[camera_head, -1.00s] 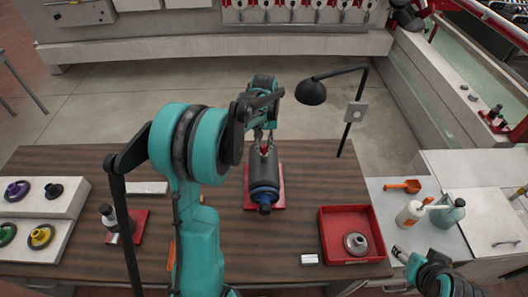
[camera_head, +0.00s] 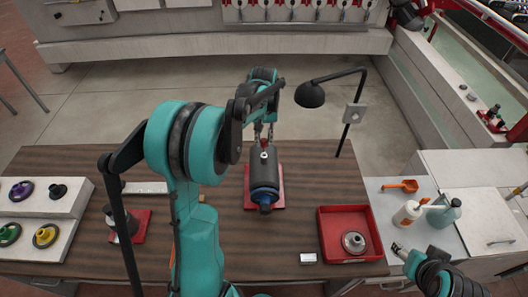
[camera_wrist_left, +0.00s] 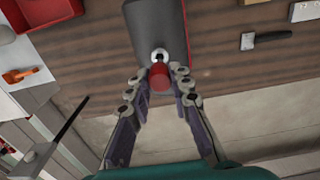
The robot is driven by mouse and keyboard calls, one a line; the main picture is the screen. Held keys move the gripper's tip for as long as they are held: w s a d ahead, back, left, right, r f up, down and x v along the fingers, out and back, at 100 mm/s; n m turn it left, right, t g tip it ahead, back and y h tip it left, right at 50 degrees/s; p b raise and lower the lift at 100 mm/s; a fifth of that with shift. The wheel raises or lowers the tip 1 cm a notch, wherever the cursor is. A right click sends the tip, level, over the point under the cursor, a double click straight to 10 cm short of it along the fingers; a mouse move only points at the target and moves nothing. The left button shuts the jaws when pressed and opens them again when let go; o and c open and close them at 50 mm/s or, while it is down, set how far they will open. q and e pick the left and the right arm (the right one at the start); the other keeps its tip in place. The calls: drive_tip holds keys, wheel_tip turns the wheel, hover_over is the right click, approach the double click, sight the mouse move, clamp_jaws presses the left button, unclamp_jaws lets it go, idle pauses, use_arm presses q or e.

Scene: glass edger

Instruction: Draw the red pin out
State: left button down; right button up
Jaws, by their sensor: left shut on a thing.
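The red pin (camera_head: 264,142) is between the fingertips of my left gripper (camera_head: 264,134), which is shut on it. In the left wrist view the red pin (camera_wrist_left: 159,77) sits between the two fingers (camera_wrist_left: 160,82), in front of a pale round collar (camera_wrist_left: 160,56). The collar is on the dark grey cylinder (camera_head: 264,172), which has a blue end and lies on a red base (camera_head: 250,196). I cannot tell whether the pin's tip is fully clear of the collar. My right gripper (camera_head: 400,252) is at the lower right, empty as far as I see; its fingers are too small to judge.
A red tray (camera_head: 327,250) with a metal disc stands right of the cylinder. A black lamp (camera_head: 310,94) stands at the back right. The wooden table (camera_head: 262,245) is clear in front of the cylinder.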

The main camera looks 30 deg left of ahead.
use_arm(q)
drive_tip(key=shift+r, duration=0.6)
drive_tip(key=shift+p, duration=0.3)
drive_tip(key=shift+r+p, duration=1.15)
drive_tip(key=shift+r, duration=0.9)
drive_tip(key=shift+f, duration=0.15)
